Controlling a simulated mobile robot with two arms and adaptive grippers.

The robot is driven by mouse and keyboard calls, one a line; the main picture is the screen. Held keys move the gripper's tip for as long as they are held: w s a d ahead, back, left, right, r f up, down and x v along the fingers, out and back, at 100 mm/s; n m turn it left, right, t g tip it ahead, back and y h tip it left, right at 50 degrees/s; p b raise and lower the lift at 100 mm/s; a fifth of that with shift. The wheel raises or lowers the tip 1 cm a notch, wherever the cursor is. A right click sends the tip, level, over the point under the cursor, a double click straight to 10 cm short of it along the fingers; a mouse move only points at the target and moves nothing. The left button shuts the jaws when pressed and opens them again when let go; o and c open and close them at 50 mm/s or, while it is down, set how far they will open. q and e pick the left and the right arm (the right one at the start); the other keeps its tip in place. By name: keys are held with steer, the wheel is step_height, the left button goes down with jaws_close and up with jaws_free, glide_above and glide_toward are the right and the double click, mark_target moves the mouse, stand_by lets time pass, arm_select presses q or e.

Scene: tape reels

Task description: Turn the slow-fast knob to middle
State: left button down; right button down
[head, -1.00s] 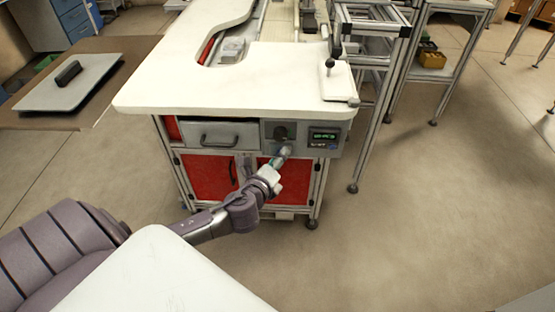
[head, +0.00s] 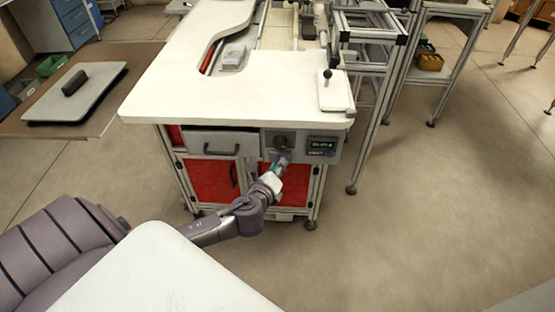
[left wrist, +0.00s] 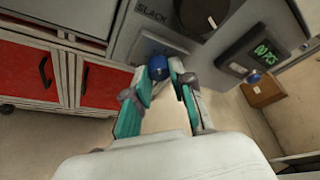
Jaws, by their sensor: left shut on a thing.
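The control panel on the cabinet front holds a large dark dial (head: 283,141), which also shows in the left wrist view (left wrist: 203,12) beside the word SLACK. Below the dial, a small blue knob (left wrist: 158,67) sticks out at a grey plate. My left gripper (head: 281,161) is at the panel just under the dial. In the left wrist view its teal-and-grey fingers (left wrist: 160,76) are closed around the blue knob, one on each side. No slow-fast lettering can be read, and the knob's pointer direction is hidden. My right gripper is out of view.
A green-lit display (head: 321,146) is right of the dial. A drawer (head: 212,140) and red doors (head: 208,180) lie left and below. The white tabletop (head: 240,100) overhangs the panel. An aluminium frame (head: 366,130) stands at the right, with open floor beyond.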

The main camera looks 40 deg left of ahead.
arm_select(q)
steer(key=m+g+y+p, duration=0.1)
steer(key=m+p, duration=0.1)
steer(key=p, duration=0.3)
steer(key=m+g+y+p, duration=0.1)
steer(key=m+p, duration=0.1)
steer(key=p, duration=0.2)
steer(key=shift+w+d+r+m+p, duration=0.1)
steer(key=shift+r+m+p, duration=0.05)
steer(key=shift+m+p, duration=0.25)
steer(key=c, duration=1)
jaws_free()
steer(key=v, duration=1.2)
steer(key=shift+d, duration=0.15)
